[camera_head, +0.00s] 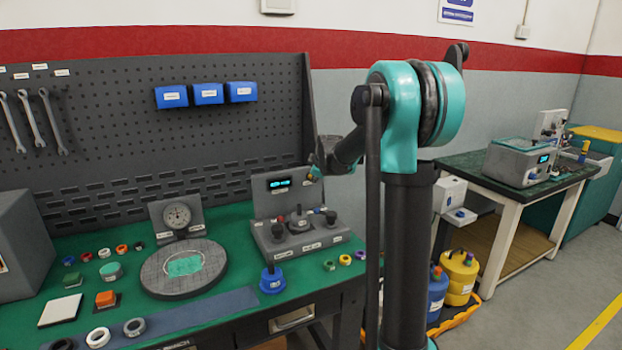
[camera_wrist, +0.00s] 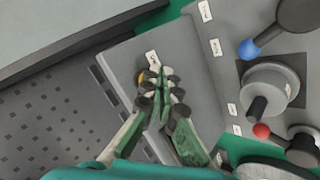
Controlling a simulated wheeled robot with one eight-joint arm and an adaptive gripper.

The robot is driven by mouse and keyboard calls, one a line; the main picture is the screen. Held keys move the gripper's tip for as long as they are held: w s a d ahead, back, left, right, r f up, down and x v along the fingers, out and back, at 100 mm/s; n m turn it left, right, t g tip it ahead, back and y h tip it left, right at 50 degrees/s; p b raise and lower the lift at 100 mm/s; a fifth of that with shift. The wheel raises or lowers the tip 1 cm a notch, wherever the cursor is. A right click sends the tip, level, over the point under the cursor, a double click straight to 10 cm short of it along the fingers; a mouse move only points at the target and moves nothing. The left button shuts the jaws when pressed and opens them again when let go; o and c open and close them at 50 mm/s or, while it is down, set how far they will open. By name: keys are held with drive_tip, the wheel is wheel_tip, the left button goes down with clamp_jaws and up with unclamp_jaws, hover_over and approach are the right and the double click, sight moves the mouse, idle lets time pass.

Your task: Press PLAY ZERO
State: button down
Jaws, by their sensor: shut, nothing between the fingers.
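The grey test unit (camera_head: 300,243) stands on the green bench, with an upright panel (camera_head: 266,202) bearing a lit blue display (camera_head: 279,183). My gripper (camera_head: 316,173) is at the panel's upper right edge in the head view. In the wrist view my gripper (camera_wrist: 161,92) is shut and empty, its fingertips over the grey panel face (camera_wrist: 130,60). A small yellow-orange button (camera_wrist: 149,76) shows right beside the fingertips, partly hidden by them. A white label (camera_wrist: 152,57) is just above it; its text is too small to read. I cannot tell whether the fingertips touch the button.
The unit's base carries a blue-ended lever (camera_wrist: 250,48), a round grey fitting (camera_wrist: 268,88) and a red-ended lever (camera_wrist: 262,130). A dial gauge (camera_head: 177,216) and a round plate (camera_head: 184,268) stand to the left. A pegboard (camera_head: 200,130) rises behind the bench.

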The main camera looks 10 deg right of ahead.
drive_tip(key=shift+s+d, duration=0.1)
drive_tip(key=shift+s, duration=0.2)
drive_tip(key=s, duration=0.1)
drive_tip(key=s+d, duration=0.1)
drive_tip(key=s, duration=0.2)
drive_tip(key=shift+s+d, duration=0.25)
drive_tip(key=shift+s, duration=0.15)
idle(0.6)
drive_tip(key=s+f+m+g, duration=0.1)
drive_tip(key=s+f+m, duration=0.3)
drive_tip(key=s, duration=0.9)
drive_tip(key=s+d+f+m+g, duration=0.1)
drive_tip(key=s+f+m, duration=0.4)
drive_tip(key=s, duration=0.8)
drive_tip(key=s+f+m+g+h, duration=0.1)
drive_tip(key=s+f+m, duration=0.3)
drive_tip(key=s+f, duration=0.5)
drive_tip(key=s+g, duration=0.1)
drive_tip(key=s, duration=0.3)
drive_tip(key=shift+s+d+m+g, duration=0.2)
drive_tip(key=shift+m+g, duration=0.1)
drive_tip(key=shift+g, duration=0.1)
